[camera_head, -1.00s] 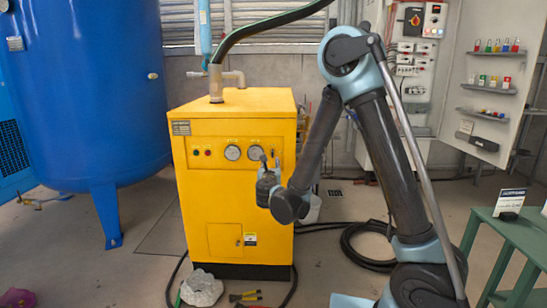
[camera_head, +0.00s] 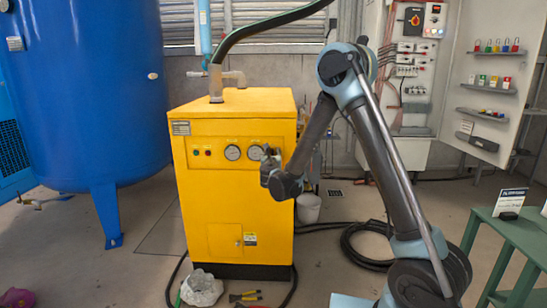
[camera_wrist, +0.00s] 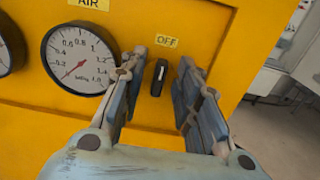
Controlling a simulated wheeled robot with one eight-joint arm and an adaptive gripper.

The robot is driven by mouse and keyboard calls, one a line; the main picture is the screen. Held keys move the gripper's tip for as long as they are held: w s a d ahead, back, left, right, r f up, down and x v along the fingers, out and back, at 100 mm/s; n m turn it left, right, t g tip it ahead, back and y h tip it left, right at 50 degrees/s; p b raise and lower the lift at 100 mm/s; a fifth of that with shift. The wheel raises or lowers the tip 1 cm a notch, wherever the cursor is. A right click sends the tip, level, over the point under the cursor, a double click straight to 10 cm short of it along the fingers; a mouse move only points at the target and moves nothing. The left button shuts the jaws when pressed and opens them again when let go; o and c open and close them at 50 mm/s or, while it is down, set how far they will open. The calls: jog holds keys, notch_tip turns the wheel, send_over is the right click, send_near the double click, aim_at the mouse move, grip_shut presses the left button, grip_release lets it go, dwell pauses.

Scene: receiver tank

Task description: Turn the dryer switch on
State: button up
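The yellow dryer (camera_head: 215,200) stands in the middle of the head view, with two gauges and small lamps on its front. In the wrist view its dark switch (camera_wrist: 159,77) sits on the yellow panel under a label (camera_wrist: 167,41) reading OFF. My gripper (camera_wrist: 157,80) is open, with one finger on each side of the switch. I cannot tell whether either finger touches it. In the head view my gripper (camera_head: 268,158) is at the dryer's upper right front and hides the switch.
A gauge (camera_wrist: 79,58) marked AIR is left of my fingers. A blue tank (camera_head: 85,90) stands at the left. An open electrical cabinet (camera_head: 408,80) and a green table (camera_head: 505,235) are at the right. A bag (camera_head: 202,288), tools and a black hose lie on the floor.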

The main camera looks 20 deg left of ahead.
jog(key=shift+c, duration=0.6)
grip_shut()
jog(key=shift+m, duration=0.5)
jog(key=m, duration=0.5)
jog(key=shift+d+m, duration=0.15)
jog(key=shift+m, duration=0.25)
jog(key=m, duration=0.5)
jog(key=shift+d+f, duration=0.1)
jog(key=shift+f, duration=0.05)
jog(key=m, duration=0.6)
jog(key=shift+d+f, duration=0.1)
jog(key=shift+m, duration=0.3)
